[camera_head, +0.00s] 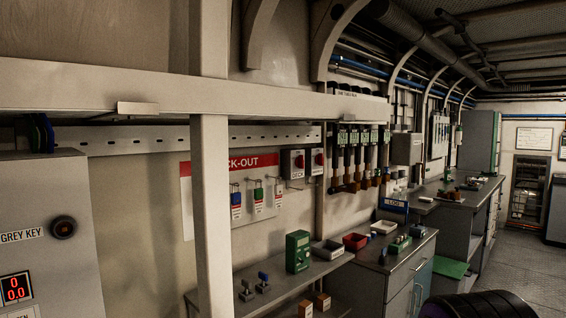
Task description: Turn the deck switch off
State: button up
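The knob positions are too small to read as on or off. My gripper is not in view, and nothing is seen touching either box.
A pale post (210,180) and beam (100,98) stand in front, partly hiding the red-and-white lock-out board (245,220) with hanging padlocks. Below are a shelf holding a green box (298,251) and a grey cabinet (385,285). Open floor (535,270) lies at right.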

aim_at(300, 161)
jog(key=i+l, duration=0.25)
jog(key=i+l+u, duration=0.1)
jog(key=i+l, duration=0.15)
jog(key=l, duration=0.25)
jog(key=i+l, duration=0.25)
jog(key=i+l+u, duration=0.1)
jog(key=i+l, duration=0.15)
jog(key=l, duration=0.25)
